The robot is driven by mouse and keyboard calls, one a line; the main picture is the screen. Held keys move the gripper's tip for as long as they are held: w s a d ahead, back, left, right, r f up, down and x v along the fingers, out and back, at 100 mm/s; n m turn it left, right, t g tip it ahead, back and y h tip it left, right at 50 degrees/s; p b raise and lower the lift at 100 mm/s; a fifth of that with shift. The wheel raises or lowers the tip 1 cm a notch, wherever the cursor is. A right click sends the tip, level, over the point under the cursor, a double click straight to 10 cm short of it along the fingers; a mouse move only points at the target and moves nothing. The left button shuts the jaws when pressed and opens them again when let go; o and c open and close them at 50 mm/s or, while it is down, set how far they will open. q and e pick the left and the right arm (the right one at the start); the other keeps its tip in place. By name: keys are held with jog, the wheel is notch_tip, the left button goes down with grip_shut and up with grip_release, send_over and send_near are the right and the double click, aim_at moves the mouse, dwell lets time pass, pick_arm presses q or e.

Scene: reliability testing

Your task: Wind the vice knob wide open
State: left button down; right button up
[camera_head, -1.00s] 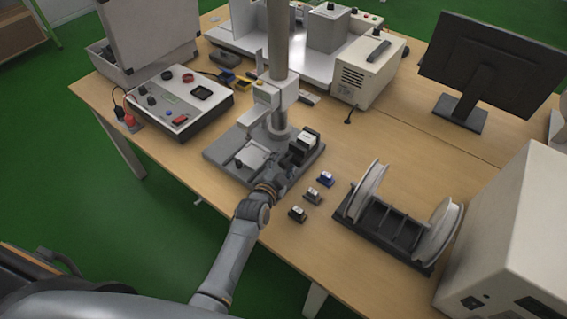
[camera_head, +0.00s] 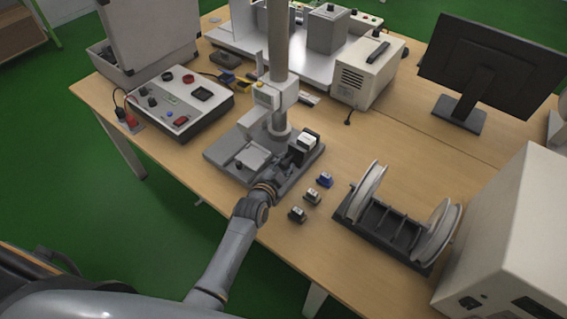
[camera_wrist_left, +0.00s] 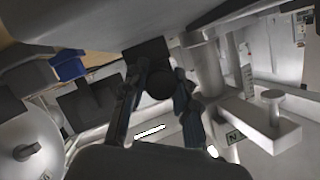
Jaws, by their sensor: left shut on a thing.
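The test stand's grey base plate (camera_head: 222,156) lies on the wooden table with a tall grey column (camera_head: 277,45). A dark vice (camera_head: 298,151) with a white-topped block (camera_head: 309,141) sits at the right of the base. My left gripper (camera_head: 285,168) reaches it from the front. In the wrist view, my left gripper (camera_wrist_left: 159,82) has its two fingers on either side of the round dark vice knob (camera_wrist_left: 159,84) and is shut on it. A black block (camera_wrist_left: 148,50) shows just behind the knob. In the head view my gripper hides the knob. My right gripper is not in view.
A blue block (camera_head: 325,180), a grey block (camera_head: 312,197) and a black block (camera_head: 297,214) stand right of the base. A control box (camera_head: 178,99) is at the left, a monitor (camera_head: 490,63) at the back right.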

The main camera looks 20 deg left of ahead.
pick_arm(q)
jog(key=shift+r+n+g+h+p, duration=0.15)
jog(key=shift+n+g+h+p, duration=0.3)
jog(key=shift+n+p, duration=0.25)
jog(key=shift+a+n+g+h, duration=0.1)
jog(key=shift+n+g+h, duration=0.15)
jog(key=shift+n+h, duration=0.55)
jog(key=shift+f+n+g+h+b, duration=0.15)
jog(key=shift+n+h+b, duration=0.25)
jog(key=shift+n, duration=0.2)
jog(key=shift+f+n+g+h+b, duration=0.15)
jog(key=shift+n+h+b, duration=0.1)
jog(key=shift+n+b, duration=0.3)
jog(key=shift+r+n, duration=0.15)
jog(key=shift+n, duration=0.3)
jog(key=shift+h, duration=0.3)
jog(key=c, duration=1)
grip_release()
